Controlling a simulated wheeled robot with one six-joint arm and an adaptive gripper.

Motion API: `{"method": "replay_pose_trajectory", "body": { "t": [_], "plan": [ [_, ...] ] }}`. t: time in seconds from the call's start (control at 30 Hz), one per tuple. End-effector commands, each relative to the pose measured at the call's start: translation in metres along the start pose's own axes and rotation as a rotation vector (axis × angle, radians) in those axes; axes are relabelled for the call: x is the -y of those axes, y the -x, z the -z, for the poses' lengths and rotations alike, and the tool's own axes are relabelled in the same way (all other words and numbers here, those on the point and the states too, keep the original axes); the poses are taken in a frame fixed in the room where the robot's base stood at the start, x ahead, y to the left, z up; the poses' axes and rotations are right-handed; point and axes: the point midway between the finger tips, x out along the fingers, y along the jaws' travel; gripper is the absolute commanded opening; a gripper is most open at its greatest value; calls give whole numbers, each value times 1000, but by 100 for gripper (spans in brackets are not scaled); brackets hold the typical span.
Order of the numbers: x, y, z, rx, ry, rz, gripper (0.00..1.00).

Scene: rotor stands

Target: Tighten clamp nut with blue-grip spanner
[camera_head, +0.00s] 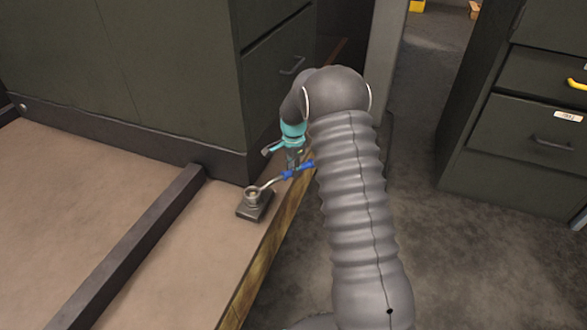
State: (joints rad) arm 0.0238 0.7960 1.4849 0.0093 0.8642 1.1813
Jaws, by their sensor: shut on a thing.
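The blue-grip spanner (289,174) is held near the wooden bench edge, and my gripper (296,168) is shut on its blue grip. Its grey shaft runs down and left to the clamp nut (253,193). The nut sits on top of a small dark clamp block (253,211) on the bench. The spanner's head is at the nut, but at this size I cannot tell if it is seated around it or only beside it. My arm covers the right end of the grip.
The brown bench top (140,215) has a dark raised rail (130,255) across it. A dark green cabinet (150,70) stands right behind the clamp block. Another drawer cabinet (520,130) stands at the right. Grey floor (430,260) is clear between.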

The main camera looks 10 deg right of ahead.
Motion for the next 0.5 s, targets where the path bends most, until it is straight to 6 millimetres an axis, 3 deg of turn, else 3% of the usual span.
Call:
{"method": "replay_pose_trajectory", "body": {
  "t": [0.5],
  "plan": [
    [0,-10,0,0,0,1,0]
  ]
}}
